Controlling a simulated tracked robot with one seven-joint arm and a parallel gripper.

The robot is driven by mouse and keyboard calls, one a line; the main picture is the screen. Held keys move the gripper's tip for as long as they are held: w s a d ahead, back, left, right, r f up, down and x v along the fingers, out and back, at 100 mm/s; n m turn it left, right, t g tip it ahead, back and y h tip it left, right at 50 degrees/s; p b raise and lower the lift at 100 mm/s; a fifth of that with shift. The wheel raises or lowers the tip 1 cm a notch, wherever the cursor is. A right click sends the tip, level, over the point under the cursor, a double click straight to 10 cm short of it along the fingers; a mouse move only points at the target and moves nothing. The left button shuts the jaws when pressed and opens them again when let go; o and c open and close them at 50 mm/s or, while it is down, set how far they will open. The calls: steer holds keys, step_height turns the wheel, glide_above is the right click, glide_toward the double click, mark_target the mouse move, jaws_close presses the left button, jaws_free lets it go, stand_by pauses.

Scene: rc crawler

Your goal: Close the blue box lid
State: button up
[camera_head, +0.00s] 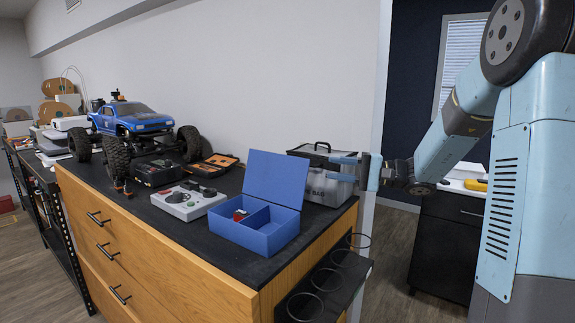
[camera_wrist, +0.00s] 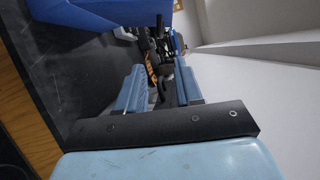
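The blue box (camera_head: 255,236) stands on the dark countertop near its front right corner. Its lid (camera_head: 275,178) is open and stands up, leaning back a little, along the rear edge. Inside are a divider and a small red and white item. My gripper (camera_head: 338,168) is to the right of the lid, apart from it, with its fingers pointing left. In the wrist view my gripper (camera_wrist: 160,78) is open, with nothing held between its two blue fingers. Part of the blue box (camera_wrist: 85,12) shows at that view's top left.
A rack with rings (camera_head: 325,283) hangs on the counter's right side.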

mark_target(289, 164)
steer(key=x, duration=1.3)
steer(key=shift+a, duration=0.35)
steer(key=shift+c, duration=0.2)
steer(key=c, duration=0.6)
jaws_close()
